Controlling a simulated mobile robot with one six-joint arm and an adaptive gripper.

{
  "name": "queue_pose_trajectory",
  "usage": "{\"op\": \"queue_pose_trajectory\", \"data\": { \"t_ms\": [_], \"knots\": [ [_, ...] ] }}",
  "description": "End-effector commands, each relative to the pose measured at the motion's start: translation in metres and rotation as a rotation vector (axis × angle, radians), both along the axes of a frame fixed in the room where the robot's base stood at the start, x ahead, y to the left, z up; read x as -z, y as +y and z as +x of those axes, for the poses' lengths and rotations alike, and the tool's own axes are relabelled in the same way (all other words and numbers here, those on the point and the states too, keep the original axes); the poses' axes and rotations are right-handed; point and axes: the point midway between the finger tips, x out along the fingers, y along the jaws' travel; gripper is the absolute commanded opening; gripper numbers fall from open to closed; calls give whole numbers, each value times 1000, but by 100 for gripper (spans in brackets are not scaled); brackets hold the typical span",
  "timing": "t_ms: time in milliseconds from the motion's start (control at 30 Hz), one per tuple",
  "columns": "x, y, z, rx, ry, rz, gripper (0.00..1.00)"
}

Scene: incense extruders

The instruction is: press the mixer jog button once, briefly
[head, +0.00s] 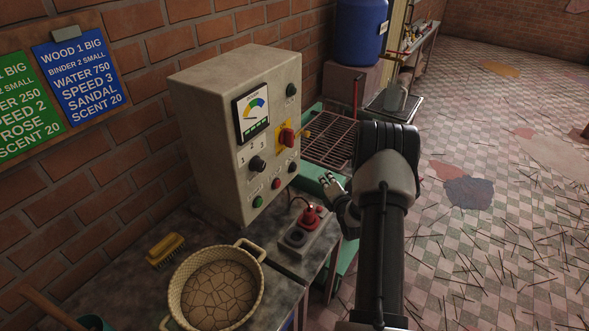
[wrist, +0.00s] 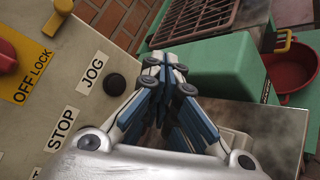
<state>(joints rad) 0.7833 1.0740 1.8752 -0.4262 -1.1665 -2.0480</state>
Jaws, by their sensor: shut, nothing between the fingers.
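The grey control box (head: 221,140) stands on the table. Its mixer jog button (head: 293,167) is the black one low on the right of the panel. In the wrist view the round black jog button (wrist: 115,85) sits beside the JOG label (wrist: 92,76). My gripper (head: 329,180) is to the right of the panel in the head view. In the wrist view my gripper (wrist: 165,68) is shut and empty. Its fingertips appear to the right of the button, and I see no contact. The exact gap in depth is hard to tell.
A red stop button (head: 276,183), a green button (head: 257,201) and a red switch (head: 286,137) on yellow OFF LOCK plate share the panel.

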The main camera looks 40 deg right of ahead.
Motion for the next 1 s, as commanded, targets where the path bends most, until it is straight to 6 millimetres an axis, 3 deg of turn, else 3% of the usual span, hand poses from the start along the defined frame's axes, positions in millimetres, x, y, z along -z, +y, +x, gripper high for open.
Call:
{"op": "queue_pose_trajectory", "data": {
  "t_ms": [500,1000],
  "knots": [
    [2,27,63,-2,-1,-1,0],
    [0,31,74,-1,0,1,0]
  ]
}}
